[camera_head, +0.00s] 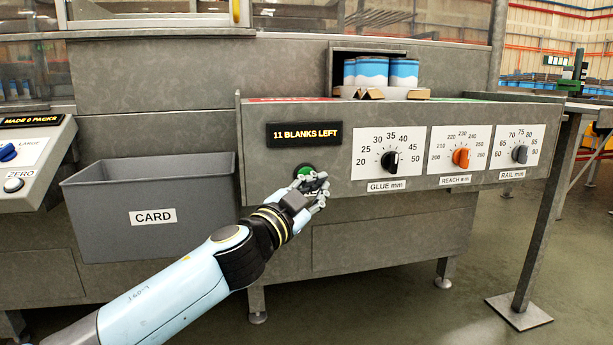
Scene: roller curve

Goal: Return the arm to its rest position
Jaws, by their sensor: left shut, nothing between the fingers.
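My left arm reaches up from the bottom left in the head view. Its gripper (321,187) is shut with nothing in it. It stands in front of the machine's grey front panel (255,180), just below and right of a green button (305,172). The gripper covers part of the button's surroundings; whether it touches the button or panel I cannot tell. My right gripper is not in view.
A grey CARD bin (100,215) stands left of the gripper. GLUE (390,160), REACH (461,157) and RAIL (520,153) dials lie to the right. A display (304,134) reads 11 BLANKS LEFT. Blue-and-white cans (371,72) sit above. A post (545,225) stands right.

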